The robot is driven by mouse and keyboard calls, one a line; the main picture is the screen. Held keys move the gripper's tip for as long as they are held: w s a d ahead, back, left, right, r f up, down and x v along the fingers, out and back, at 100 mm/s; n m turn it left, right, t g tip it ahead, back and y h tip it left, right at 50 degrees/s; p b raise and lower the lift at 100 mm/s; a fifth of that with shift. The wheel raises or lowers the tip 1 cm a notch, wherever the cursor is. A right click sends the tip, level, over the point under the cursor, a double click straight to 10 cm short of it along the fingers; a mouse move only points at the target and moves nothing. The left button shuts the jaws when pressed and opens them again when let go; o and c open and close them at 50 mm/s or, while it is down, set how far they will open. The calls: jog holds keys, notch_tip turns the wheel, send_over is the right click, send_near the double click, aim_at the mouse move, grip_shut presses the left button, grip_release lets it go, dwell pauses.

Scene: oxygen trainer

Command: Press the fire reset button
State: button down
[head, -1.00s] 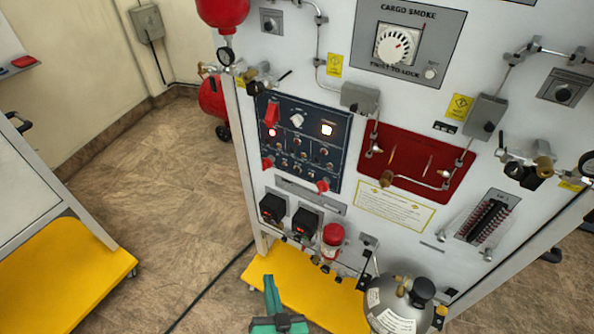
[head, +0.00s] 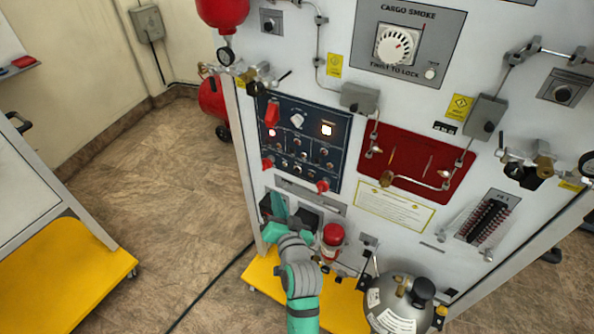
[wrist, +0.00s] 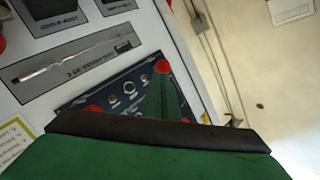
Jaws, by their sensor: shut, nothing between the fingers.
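The dark blue control panel (head: 311,122) on the white trainer carries several knobs and switches, red covers and two lit spots. One light (head: 327,130) glows at the upper right and another (head: 272,132) at the left. I cannot read which control is the fire reset button. My teal gripper (head: 277,206) is in front of the trainer, below the panel's lower left, over the black boxes. In the wrist view my shut gripper (wrist: 163,92) covers part of the panel (wrist: 118,90), near a red knob (wrist: 162,67). I cannot tell whether it touches anything.
A red-capped fitting (head: 333,235) and a grey metal bottle (head: 398,303) stand right of my arm. A red toggle (head: 323,185) sticks out at the panel's lower right. The floor (head: 150,195) left of the trainer is clear.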

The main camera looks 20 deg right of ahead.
jog(key=w+d, duration=0.5)
jog(key=d, duration=0.2)
jog(key=shift+w, duration=0.2)
dwell(0.4)
jog(key=shift+w, duration=0.1)
dwell(1.9)
jog(key=shift+w+d, duration=0.15)
jog(key=shift+d, duration=0.15)
jog(key=shift+w+d, duration=0.25)
jog(key=shift+d, duration=0.05)
dwell(0.8)
jog(key=shift+s+a, duration=0.1)
jog(key=shift+a, duration=0.05)
jog(key=shift+s+a, duration=0.4)
jog(key=shift+a, duration=0.1)
dwell(0.3)
jog(key=shift+s+a, duration=0.8)
jog(key=shift+a, duration=0.2)
jog(key=shift+s+a, duration=0.75)
jog(key=shift+a, duration=0.2)
